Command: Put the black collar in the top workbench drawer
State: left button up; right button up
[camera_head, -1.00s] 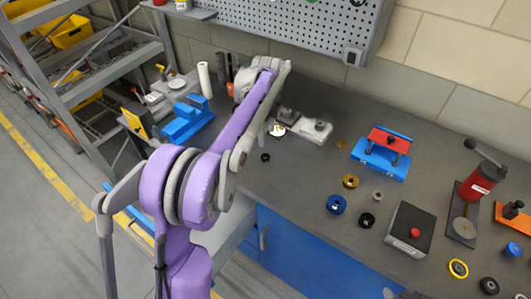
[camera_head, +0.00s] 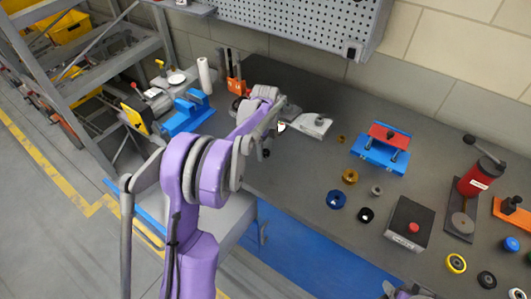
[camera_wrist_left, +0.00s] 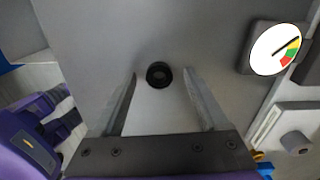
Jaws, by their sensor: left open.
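A small black collar (camera_wrist_left: 159,75) lies flat on the grey bench top in the left wrist view. It sits between and just ahead of my left gripper's (camera_wrist_left: 161,74) open fingers, which do not touch it. A grey pulled-out drawer (camera_head: 233,212) with a blue front edge shows at the bench's left, partly hidden by my left arm.
A gauge (camera_wrist_left: 274,50) stands close right of the collar. Another black ring (camera_head: 366,215), a blue ring (camera_head: 336,199) and a brass ring (camera_head: 350,177) lie farther right. A blue vise (camera_head: 188,112) stands left, and a red-and-blue fixture (camera_head: 381,148) behind. A pegboard hangs above.

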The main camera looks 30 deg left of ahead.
pick_arm(q)
grip_shut()
dwell(0.4)
